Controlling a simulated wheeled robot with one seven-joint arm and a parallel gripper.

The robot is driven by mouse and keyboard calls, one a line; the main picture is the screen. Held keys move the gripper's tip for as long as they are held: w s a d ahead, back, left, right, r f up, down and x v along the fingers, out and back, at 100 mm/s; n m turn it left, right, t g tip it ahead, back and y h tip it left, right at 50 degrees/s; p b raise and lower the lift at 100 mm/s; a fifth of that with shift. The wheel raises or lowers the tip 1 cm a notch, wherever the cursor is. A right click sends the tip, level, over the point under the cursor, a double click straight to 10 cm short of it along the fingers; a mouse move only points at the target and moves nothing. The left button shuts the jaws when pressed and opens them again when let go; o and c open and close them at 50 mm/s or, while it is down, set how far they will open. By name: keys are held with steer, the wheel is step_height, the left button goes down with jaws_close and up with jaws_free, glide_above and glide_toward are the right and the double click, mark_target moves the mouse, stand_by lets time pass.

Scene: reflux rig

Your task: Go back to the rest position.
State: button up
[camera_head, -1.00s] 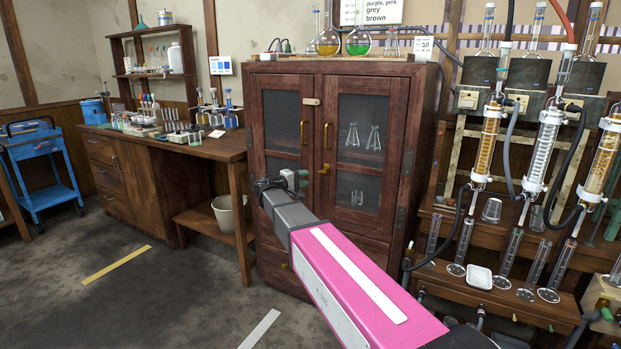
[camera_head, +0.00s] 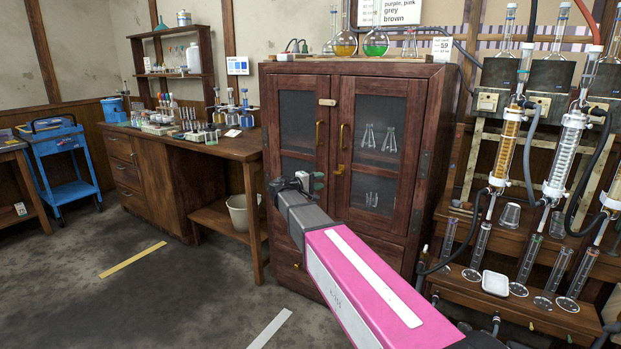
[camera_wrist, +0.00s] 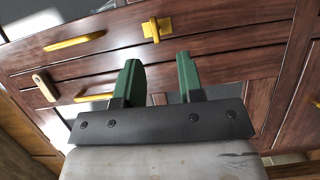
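My gripper (camera_wrist: 160,82) shows in the wrist view with its two green fingers apart and nothing between them. In the head view my gripper (camera_head: 316,180) is small, at the end of my pink arm, in front of the dark wooden cabinet (camera_head: 432,165). The cabinet's two glazed doors look closed. In the wrist view its wooden front (camera_wrist: 215,45) and brass handles (camera_wrist: 75,41) lie beyond the fingers. I see no contact between the fingers and the cabinet.
On the right is a rig with glass columns (camera_head: 507,140), hoses and a shelf of cylinders. A wooden bench (camera_head: 205,147) with small glassware stands on the left, with a bin (camera_head: 240,212) beneath. A blue cart (camera_head: 62,160) is far left. The floor at front left is clear.

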steer(key=s+d+f+m+g+y, duration=0.1)
steer(key=s+d+f+g+y, duration=0.1)
steer(key=s+d+f, duration=0.3)
steer(key=s+d+f+g+y, duration=0.1)
steer(key=s+d+f+g, duration=0.15)
steer(key=f, duration=0.35)
steer(key=s+f+m+g+y, duration=0.2)
steer(key=s+f+y, duration=0.4)
steer(key=s, duration=0.6)
steer(key=s+d+f+m+g+y, duration=0.1)
steer(key=s+f+m+g+y, duration=0.1)
steer(key=s+f+y, duration=0.4)
steer(key=shift+s+f+m, duration=0.5)
steer(key=shift+s+f, duration=2)
steer(key=shift+s, duration=0.4)
steer(key=shift+g, duration=0.25)
